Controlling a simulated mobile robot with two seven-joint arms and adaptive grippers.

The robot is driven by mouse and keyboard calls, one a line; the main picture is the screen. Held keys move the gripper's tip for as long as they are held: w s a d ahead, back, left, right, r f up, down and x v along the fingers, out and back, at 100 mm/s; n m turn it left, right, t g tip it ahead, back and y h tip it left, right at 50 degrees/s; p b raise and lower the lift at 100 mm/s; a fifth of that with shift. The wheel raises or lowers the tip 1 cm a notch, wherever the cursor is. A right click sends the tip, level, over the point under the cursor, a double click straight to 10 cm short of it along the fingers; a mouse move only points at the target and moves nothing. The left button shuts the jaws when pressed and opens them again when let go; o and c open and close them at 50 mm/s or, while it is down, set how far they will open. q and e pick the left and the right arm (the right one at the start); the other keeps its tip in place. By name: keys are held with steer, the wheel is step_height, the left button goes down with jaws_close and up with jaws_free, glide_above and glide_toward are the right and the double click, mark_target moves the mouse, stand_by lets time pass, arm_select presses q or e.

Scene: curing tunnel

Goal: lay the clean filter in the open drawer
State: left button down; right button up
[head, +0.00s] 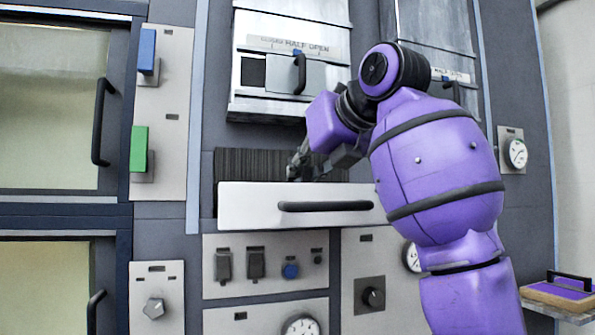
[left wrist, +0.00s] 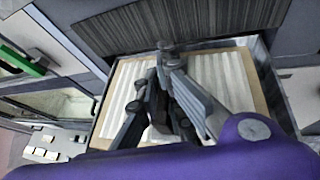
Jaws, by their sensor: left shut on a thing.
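The open drawer (head: 250,205) juts from the cabinet in the head view, with a white front and a long dark handle. My left gripper (head: 296,168) is just above and behind the drawer front. In the left wrist view the clean filter (left wrist: 232,78), white and pleated with a tan frame, shows within the drawer's metal rim (left wrist: 268,75). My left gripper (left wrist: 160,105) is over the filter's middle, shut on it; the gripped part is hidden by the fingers. Whether the filter rests on the drawer floor cannot be told. My right gripper is not in view.
A dark ribbed strip (head: 245,163) is behind the drawer. Above is a half-open metal hatch (head: 270,75) with a black handle. A purple, tan-framed panel (head: 568,290) with a handle lies at lower right. Blue (head: 147,50) and green (head: 139,148) levers stick out at left.

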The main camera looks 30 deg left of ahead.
arm_select(q)
steer(key=shift+f, duration=0.5)
steer(key=c, duration=1.9)
jaws_free()
steer(key=shift+d, duration=0.15)
steer(key=b+v, duration=0.1)
steer(key=v, duration=1.1)
